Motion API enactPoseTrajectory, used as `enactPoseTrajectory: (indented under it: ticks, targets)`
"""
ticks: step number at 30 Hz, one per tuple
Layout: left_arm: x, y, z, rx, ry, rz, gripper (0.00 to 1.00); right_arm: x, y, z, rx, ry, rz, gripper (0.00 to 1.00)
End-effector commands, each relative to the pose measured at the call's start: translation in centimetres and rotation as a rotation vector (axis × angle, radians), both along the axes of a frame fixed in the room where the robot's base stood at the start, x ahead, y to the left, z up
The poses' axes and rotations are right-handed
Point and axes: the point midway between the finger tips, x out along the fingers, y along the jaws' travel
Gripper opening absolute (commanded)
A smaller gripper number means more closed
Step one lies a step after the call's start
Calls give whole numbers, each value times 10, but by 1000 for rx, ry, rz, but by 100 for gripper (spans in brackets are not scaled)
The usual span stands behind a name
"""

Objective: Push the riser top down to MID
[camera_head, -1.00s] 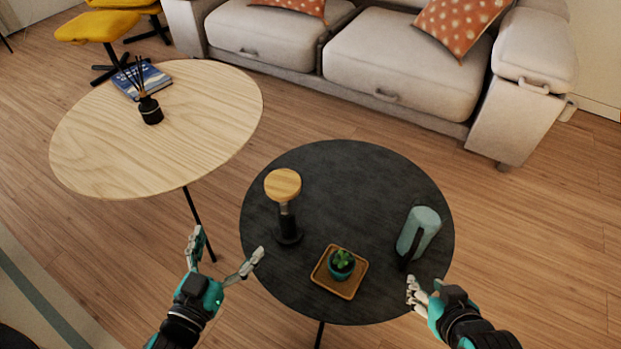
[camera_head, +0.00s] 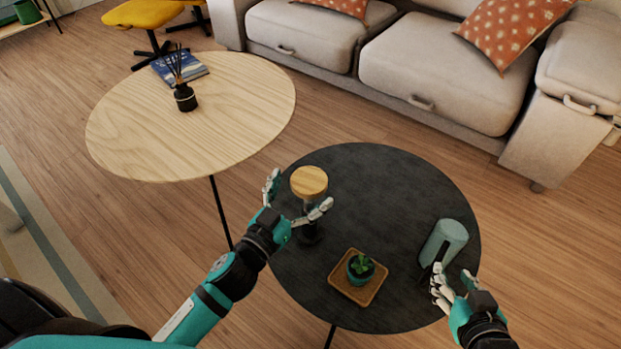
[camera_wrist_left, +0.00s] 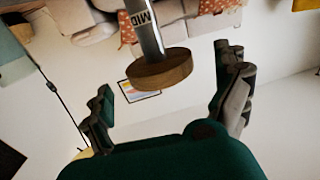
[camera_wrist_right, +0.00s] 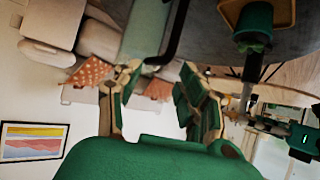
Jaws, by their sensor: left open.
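The riser has a round wooden top (camera_head: 309,181) on a post that rises from a dark base on the black table. In the left wrist view the wooden top (camera_wrist_left: 161,70) and its metal post (camera_wrist_left: 147,35) show, with the letters MID readable on the post. My left gripper (camera_head: 301,195) is open, its fingers spread to either side of the riser just under the top in the head view. The left wrist view shows the top between and beyond the fingers (camera_wrist_left: 165,95), with no visible contact. My right gripper (camera_head: 454,277) is open and empty at the table's right edge.
A teal jug (camera_head: 446,240) with a dark handle stands near my right gripper. A potted succulent (camera_head: 361,267) sits on a square wooden tray (camera_head: 341,281) in front of the riser. The black table (camera_head: 395,185) is clear behind them. A pale wooden table (camera_head: 135,130) stands to the left.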

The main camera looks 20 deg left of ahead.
Motion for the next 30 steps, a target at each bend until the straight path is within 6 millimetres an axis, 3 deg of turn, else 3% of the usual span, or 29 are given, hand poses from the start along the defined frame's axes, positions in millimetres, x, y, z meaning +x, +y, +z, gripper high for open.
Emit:
enactPoseTrajectory:
  ticks: [3,9,20,30]
  targets:
    - [20,-5,0,1,-2,0,99,4,2,4,7,-31,2,40]
    - [37,-9,0,0,0,0,99,8,4,9,16,-66,5,40]
    - [40,-10,0,0,1,1,98,9,5,12,20,-81,6,40]
    - [40,-10,0,0,1,1,53,10,5,12,19,-79,7,40]
